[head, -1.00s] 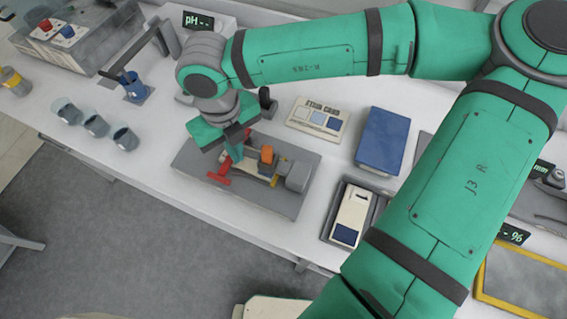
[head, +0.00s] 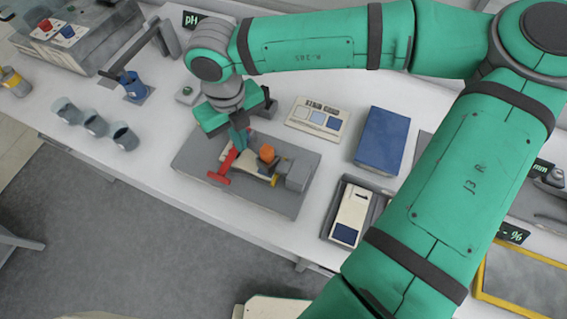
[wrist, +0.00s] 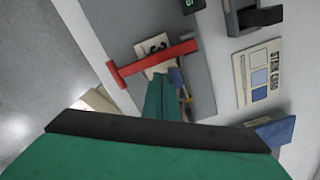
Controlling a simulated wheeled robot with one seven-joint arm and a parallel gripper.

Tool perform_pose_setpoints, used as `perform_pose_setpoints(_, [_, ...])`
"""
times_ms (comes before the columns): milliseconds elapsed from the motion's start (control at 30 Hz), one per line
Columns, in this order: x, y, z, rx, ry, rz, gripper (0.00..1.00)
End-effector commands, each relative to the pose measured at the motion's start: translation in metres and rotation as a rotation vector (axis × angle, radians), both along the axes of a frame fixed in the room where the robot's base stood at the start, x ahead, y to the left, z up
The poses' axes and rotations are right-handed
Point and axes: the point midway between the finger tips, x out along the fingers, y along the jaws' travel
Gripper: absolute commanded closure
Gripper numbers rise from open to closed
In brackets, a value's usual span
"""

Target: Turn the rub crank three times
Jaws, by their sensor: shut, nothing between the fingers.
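The rub crank is a red bar with a crosspiece (head: 219,178) on a grey base plate (head: 200,155). In the wrist view the red crank (wrist: 150,62) lies across a pale pad, with its crosspiece at the left. My gripper (head: 240,145) is shut and empty, pointing down beside the crank's upper end. In the wrist view my green fingers (wrist: 163,92) sit close to the bar; I cannot tell whether they touch it. An orange block (head: 266,153) stands on the rig beside the crank.
A stain card (head: 316,120) and a blue box (head: 382,140) lie to the right of the rig. A tray with a device (head: 350,215) is at the front right. Several cups (head: 95,123) stand at the left. The table is clear between cups and plate.

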Motion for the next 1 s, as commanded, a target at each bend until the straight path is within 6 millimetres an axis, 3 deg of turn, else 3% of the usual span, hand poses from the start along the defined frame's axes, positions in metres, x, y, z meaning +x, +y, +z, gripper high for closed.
perform_pose_setpoints(200, [0.014,-0.005,0.0,0.0,0.0,0.002,1.0])
perform_pose_setpoints(567, [0.017,-0.006,0.0,0.0,0.0,0.001,1.0])
perform_pose_setpoints(1000, [0.035,-0.022,0.0,0.0,0.0,0.0,1.0])
